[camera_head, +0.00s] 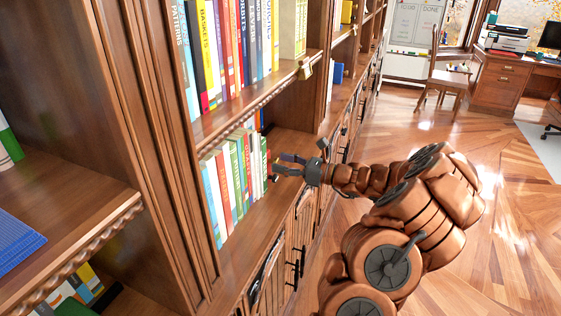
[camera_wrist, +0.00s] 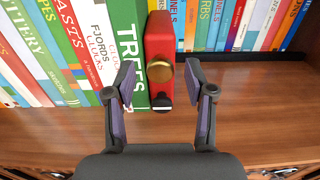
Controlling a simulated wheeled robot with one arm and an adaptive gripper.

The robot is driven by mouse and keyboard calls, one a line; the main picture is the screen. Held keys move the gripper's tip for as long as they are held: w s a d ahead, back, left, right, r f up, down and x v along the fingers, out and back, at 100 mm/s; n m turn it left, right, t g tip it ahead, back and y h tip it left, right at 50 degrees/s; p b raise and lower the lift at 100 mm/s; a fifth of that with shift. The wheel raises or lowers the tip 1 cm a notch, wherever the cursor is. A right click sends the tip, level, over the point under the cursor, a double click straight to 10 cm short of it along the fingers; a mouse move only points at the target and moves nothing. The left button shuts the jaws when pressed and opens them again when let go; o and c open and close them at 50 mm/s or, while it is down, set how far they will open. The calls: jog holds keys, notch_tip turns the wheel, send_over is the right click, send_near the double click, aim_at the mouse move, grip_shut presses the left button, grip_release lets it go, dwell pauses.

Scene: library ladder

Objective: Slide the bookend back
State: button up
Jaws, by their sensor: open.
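The bookend is a red upright block (camera_wrist: 159,38) in the wrist view, with a round brass knob and a smaller dark knob on its front. It stands right of a green book (camera_wrist: 125,40) lettered "TREES". My gripper (camera_wrist: 160,84) is open, with one finger to the left and one to the right of the knobs in the picture. I cannot tell whether either finger touches. In the head view my gripper (camera_head: 277,166) reaches into the lower shelf at the right end of the book row, and the bookend is mostly hidden there.
A row of upright books (camera_head: 230,185) fills the lower shelf to the left. More books stand behind the bookend in the wrist view (camera_wrist: 235,25). The shelf board (camera_wrist: 255,110) is bare at right. A bookcase upright (camera_head: 160,130) stands at left.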

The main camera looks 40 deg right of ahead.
jog(key=shift+w+a, duration=0.3)
jog(key=shift+w, duration=0.25)
grip_shut()
dwell(0.4)
